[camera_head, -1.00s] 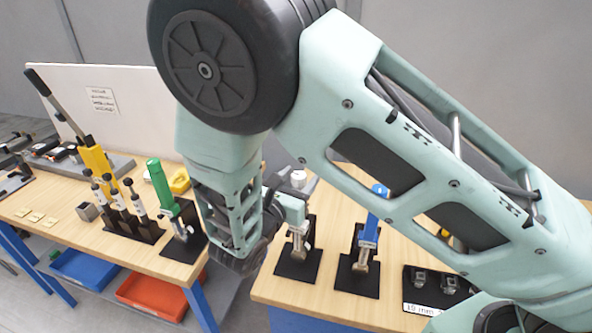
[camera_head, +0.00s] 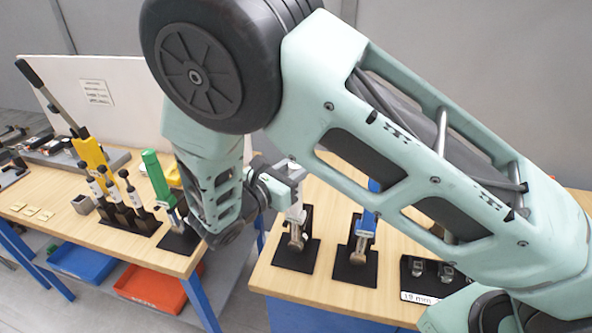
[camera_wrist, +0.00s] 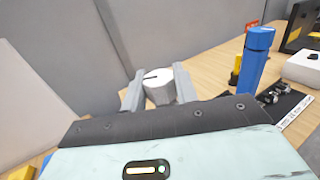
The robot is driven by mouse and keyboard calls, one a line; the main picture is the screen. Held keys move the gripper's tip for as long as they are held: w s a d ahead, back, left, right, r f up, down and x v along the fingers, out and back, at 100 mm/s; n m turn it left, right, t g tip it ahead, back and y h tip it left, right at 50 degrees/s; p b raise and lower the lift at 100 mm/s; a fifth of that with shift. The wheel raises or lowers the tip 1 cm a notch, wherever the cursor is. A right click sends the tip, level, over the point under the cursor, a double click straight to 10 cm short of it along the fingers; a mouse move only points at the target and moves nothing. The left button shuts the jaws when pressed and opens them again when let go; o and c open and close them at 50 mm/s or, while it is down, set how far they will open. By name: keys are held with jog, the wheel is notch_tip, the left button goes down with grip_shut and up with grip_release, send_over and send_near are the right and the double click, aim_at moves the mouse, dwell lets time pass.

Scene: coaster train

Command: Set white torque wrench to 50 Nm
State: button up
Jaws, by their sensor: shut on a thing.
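The white torque wrench (camera_head: 296,214) stands upright in a stand on a black plate (camera_head: 312,255) at the left end of the nearer bench. My gripper (camera_head: 290,172) is at its top end, coming from the left. In the wrist view my gripper (camera_wrist: 158,88) has its two fingers on either side of the wrench's round white end cap (camera_wrist: 157,80), which carries a dark line mark. The fingers are shut on it. The scale and its setting cannot be read.
A blue wrench (camera_head: 363,225) stands just right of the white one, with a labelled socket tray (camera_head: 425,298) beyond. A green wrench (camera_head: 158,178) stands on the left bench near several black-handled tools (camera_head: 115,205). A gap separates the two benches.

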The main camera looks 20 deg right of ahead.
jog(key=shift+m+g+h, duration=0.7)
jog(key=shift+m+g, duration=0.4)
jog(key=shift+g, duration=0.5)
jog(key=o, duration=1)
jog(key=shift+s+a+f+b, duration=0.1)
jog(key=shift+a+b, duration=0.4)
jog(key=shift+b+v, duration=3.1)
jog(key=shift+v, duration=5.15)
jog(key=shift+d, duration=0.1)
